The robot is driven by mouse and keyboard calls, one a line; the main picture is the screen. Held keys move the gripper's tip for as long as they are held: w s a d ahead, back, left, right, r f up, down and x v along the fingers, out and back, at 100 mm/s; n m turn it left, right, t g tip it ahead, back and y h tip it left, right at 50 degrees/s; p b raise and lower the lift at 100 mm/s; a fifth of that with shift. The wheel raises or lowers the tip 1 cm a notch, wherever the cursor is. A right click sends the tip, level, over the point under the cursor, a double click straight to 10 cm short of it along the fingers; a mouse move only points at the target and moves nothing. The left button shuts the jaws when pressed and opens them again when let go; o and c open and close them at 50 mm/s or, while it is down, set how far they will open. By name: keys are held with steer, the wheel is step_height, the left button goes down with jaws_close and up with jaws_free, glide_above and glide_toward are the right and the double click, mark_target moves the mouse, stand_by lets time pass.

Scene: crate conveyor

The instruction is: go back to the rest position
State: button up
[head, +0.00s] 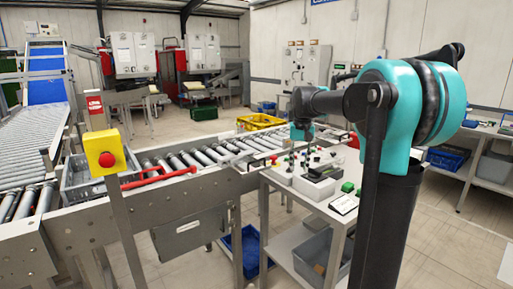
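My arm rises at the right of the head view and reaches left over a small work table (343,216). Its far end, with a small teal joint, hangs above the back part of the table top. My gripper (304,153) is small and dark there, among the small parts on the table. I cannot make out its fingers or whether it holds anything.
A roller conveyor (190,160) runs along the left, with a grey crate (88,180) on it. A yellow crate (260,121) stands behind. A yellow box with a red button (105,158) stands in front. Blue bins (243,250) are below.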

steer(key=s+d+f+t, duration=0.1)
steer(key=s+f, duration=1.1)
steer(key=s, duration=0.1)
steer(key=s+d+f+n+t, duration=0.1)
steer(key=s+d+f+t, duration=0.1)
steer(key=s+f, duration=1)
steer(key=shift+s+d+n+t, duration=0.15)
steer(key=shift+s+n+t, duration=0.15)
steer(key=shift+s, duration=0.9)
